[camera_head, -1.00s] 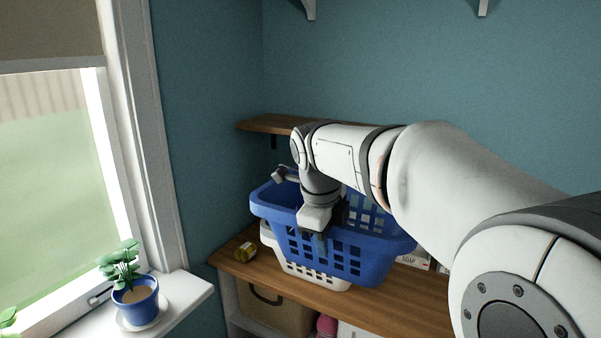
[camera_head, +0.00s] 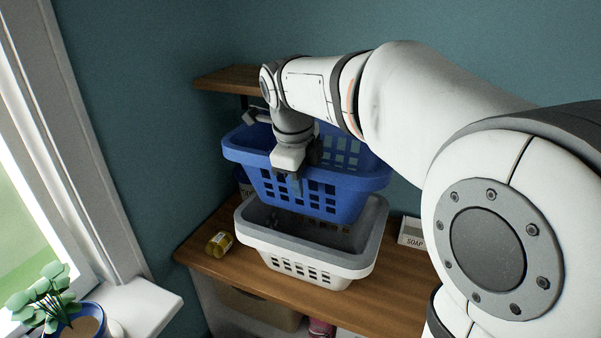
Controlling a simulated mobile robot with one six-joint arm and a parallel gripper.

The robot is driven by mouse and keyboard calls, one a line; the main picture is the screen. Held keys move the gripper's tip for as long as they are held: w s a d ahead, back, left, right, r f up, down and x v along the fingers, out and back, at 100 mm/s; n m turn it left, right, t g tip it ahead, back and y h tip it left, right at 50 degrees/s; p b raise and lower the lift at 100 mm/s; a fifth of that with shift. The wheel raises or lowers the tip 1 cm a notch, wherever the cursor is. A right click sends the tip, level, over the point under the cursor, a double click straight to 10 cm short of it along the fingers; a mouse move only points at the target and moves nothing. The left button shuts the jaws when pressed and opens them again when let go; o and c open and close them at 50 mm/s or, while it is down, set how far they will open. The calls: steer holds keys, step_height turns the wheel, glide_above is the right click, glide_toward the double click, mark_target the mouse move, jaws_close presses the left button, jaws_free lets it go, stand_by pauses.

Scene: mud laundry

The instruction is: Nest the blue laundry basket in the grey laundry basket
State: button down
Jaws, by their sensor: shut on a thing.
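The blue laundry basket (camera_head: 318,200) hangs upright, a little tilted, above the grey laundry basket (camera_head: 305,264). My gripper (camera_head: 290,180) is shut on the blue basket's near rim, left of its middle. The grey basket stands upright on the wooden counter, light-walled with a grey rim. Its near part of the opening shows; the blue basket hides the far part. The blue basket's bottom is around the height of the grey rim or above it; I cannot tell whether they touch.
A yellow-labelled jar (camera_head: 219,244) lies on the wooden counter (camera_head: 200,258) left of the grey basket. A soap box (camera_head: 411,232) stands to its right. A wooden shelf (camera_head: 225,80) is on the wall behind. A potted plant (camera_head: 62,312) stands on the window sill.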

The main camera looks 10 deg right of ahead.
steer(key=shift+s+a+f+b+x, duration=0.15)
steer(key=shift+s+b+x, duration=0.25)
steer(key=shift+b+x, duration=1.3)
steer(key=shift+s+a+f+b+x, duration=0.1)
steer(key=shift+s+a+b+x, duration=0.2)
steer(key=shift+b+x, duration=1.35)
steer(key=shift+s+a+f+b+x, duration=0.15)
steer(key=shift+s+b+x, duration=0.45)
steer(key=shift+x, duration=2)
steer(key=shift+w+r, duration=0.1)
steer(key=shift+w, duration=0.1)
steer(key=c, duration=1.1)
jaws_free()
steer(key=shift+c, duration=0.2)
steer(key=shift+o, duration=0.6)
steer(key=o, duration=1)
steer(key=shift+s, duration=0.15)
steer(key=shift+s+a+b, duration=0.3)
steer(key=shift+s+b, duration=0.05)
steer(key=shift+s, duration=0.15)
steer(key=shift+w+d+r+p+v, duration=0.1)
steer(key=shift+w+d+p+v, duration=0.2)
steer(key=shift+p+v, duration=1.35)
steer(key=shift+w+d+r+p+v, duration=0.15)
steer(key=shift+w+p+v, duration=0.6)
steer(key=shift+v, duration=1.5)
steer(key=shift+w+d+r+p+v, duration=0.1)
steer(key=shift+d+p+v, duration=0.15)
steer(key=shift+p+v, duration=1.55)
